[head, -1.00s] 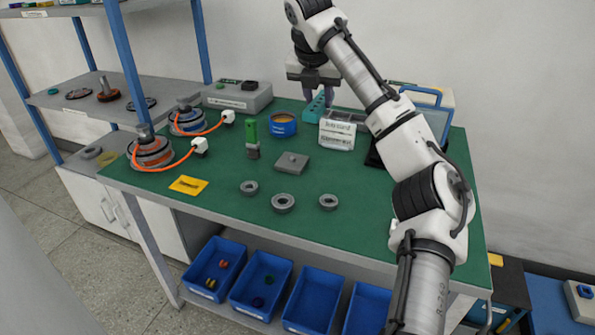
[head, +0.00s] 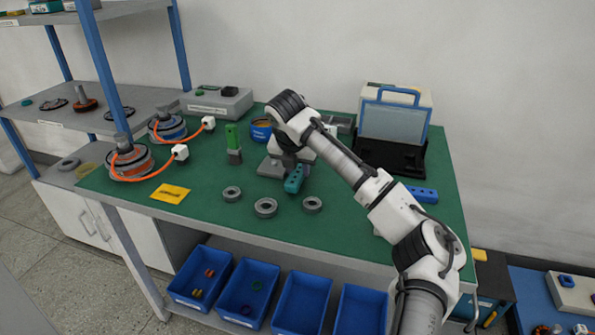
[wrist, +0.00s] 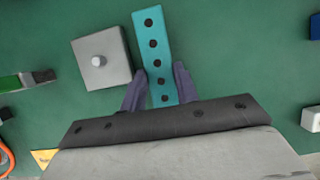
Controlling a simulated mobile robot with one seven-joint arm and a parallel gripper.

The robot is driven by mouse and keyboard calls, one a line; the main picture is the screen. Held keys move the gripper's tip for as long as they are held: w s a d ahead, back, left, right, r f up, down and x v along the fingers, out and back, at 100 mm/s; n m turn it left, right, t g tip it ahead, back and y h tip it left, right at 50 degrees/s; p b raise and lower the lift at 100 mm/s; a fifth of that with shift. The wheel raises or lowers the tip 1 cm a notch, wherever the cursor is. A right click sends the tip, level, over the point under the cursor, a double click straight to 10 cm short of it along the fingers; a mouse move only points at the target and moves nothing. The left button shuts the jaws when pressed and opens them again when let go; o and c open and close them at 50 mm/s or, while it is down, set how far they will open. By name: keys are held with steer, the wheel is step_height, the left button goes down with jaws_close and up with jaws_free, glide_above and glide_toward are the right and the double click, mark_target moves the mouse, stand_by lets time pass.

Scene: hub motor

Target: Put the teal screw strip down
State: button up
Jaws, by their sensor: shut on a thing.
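The teal screw strip (head: 294,181) is a long bar with several dark holes along it. It also shows in the wrist view (wrist: 154,40), pointing away from my gripper. My gripper (wrist: 159,82) is shut on its near end, with one finger on each side. In the head view the strip is over the middle of the green table (head: 340,225), low, its front end toward the grey rings. I cannot tell whether it touches the table. My arm hides much of the gripper in the head view.
A grey plate with a knob (wrist: 101,59) lies just left of the strip. Several grey rings, one of them (head: 312,204) closest, lie in front. A green-topped block (head: 233,142) stands left. A blue strip (head: 422,194) lies right. The green surface in front of the rings is clear.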

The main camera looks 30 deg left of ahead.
steer(key=shift+f, duration=0.65)
steer(key=o, duration=1.1)
steer(key=shift+f, duration=0.1)
